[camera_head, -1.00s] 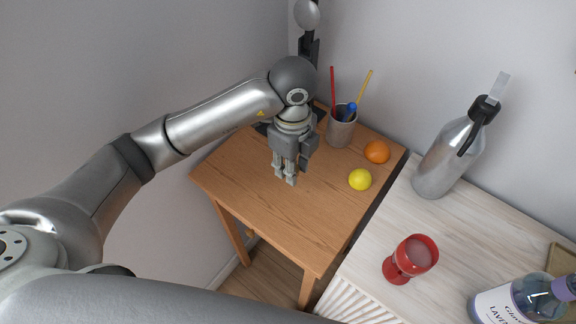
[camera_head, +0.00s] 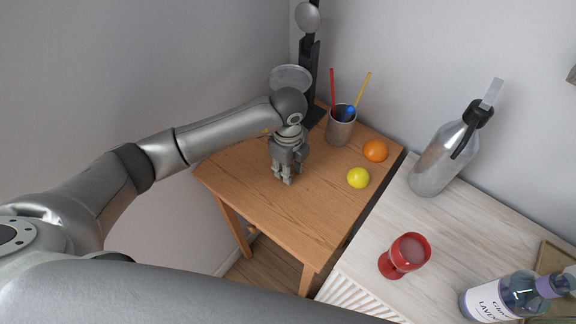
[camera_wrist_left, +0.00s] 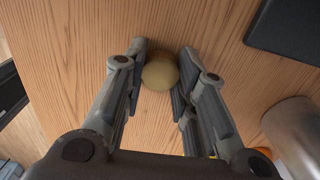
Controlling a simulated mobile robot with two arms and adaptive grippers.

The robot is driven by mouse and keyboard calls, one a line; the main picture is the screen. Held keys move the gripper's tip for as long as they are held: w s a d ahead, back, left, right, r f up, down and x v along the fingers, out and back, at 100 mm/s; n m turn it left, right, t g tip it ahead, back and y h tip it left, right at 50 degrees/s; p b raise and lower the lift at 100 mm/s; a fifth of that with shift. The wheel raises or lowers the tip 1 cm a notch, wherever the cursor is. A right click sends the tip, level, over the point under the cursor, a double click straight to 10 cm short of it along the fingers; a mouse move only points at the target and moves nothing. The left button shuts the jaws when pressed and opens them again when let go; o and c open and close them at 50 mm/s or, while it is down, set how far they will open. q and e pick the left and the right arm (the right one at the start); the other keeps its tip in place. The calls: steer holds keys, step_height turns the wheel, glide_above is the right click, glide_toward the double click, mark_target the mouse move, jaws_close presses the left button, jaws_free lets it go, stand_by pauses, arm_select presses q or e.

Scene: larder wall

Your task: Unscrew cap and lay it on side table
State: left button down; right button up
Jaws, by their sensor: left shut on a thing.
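A round, tan cap (camera_wrist_left: 160,73) sits between the fingertips of my left gripper (camera_wrist_left: 162,52) in the left wrist view. The gripper is shut on it. In the head view the left gripper (camera_head: 284,180) points down over the wooden side table (camera_head: 310,225), close to its top. The cap is hidden by the fingers there. I cannot tell whether the cap touches the wood. My right gripper is not in view.
On the side table stand a grey cup with pens (camera_head: 340,130), an orange (camera_head: 375,150), a yellow lemon-like fruit (camera_head: 358,178) and a dark stand with a silver disc (camera_head: 291,76). A red goblet (camera_head: 405,256) and a steel flask (camera_head: 440,160) stand on the counter. The table's front is clear.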

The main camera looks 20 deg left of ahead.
arm_select(q)
steer(key=shift+f, duration=0.2)
steer(key=c, duration=1.2)
jaws_free()
steer(key=shift+o, duration=0.2)
steer(key=shift+r, duration=0.15)
steer(key=shift+r, duration=0.2)
step_height(320, 180, up, 12)
steer(key=b, duration=0.3)
steer(key=shift+f, duration=0.15)
